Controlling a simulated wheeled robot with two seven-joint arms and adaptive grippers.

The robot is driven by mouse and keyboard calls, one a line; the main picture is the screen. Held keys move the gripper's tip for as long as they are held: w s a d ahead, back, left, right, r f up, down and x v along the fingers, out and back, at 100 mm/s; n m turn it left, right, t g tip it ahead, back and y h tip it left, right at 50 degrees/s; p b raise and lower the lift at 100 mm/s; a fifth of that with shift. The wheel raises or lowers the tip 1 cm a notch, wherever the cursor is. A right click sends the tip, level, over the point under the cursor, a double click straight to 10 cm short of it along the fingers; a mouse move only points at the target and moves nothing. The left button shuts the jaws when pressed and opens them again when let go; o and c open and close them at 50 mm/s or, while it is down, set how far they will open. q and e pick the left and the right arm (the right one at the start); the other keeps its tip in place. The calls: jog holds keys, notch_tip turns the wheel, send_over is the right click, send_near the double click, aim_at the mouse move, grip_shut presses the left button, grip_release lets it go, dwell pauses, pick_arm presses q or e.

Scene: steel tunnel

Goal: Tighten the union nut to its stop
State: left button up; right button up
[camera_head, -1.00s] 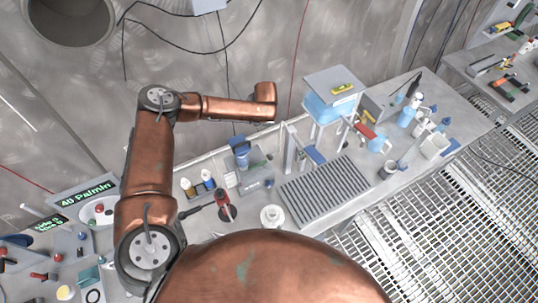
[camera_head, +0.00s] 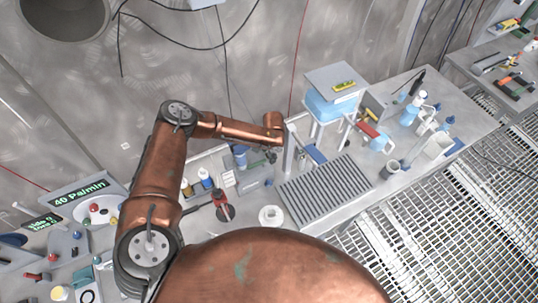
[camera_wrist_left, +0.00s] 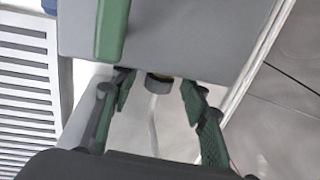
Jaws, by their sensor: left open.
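In the left wrist view a dark round collar (camera_wrist_left: 159,86) with a thin brassy edge sits on a pale pipe, under a grey block (camera_wrist_left: 160,35); it looks like the union nut. My left gripper (camera_wrist_left: 156,82) is open, one finger on each side of the collar, with a gap to both. In the head view my left gripper (camera_head: 270,155) is small and dark, at the end of the copper arm above the back of the bench. The nut cannot be made out there. My right gripper is not in view.
A slotted grey grate (camera_head: 325,190) lies on the bench right of my gripper, with a blue container under a shelf (camera_head: 335,100) behind it. A red-topped tool (camera_head: 222,207), small bottles (camera_head: 206,180) and a white round cup (camera_head: 270,216) stand nearby.

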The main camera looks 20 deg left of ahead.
pick_arm(q)
jog(key=shift+f, duration=0.25)
jog(key=shift+w, duration=0.1)
grip_shut()
dwell(0.3)
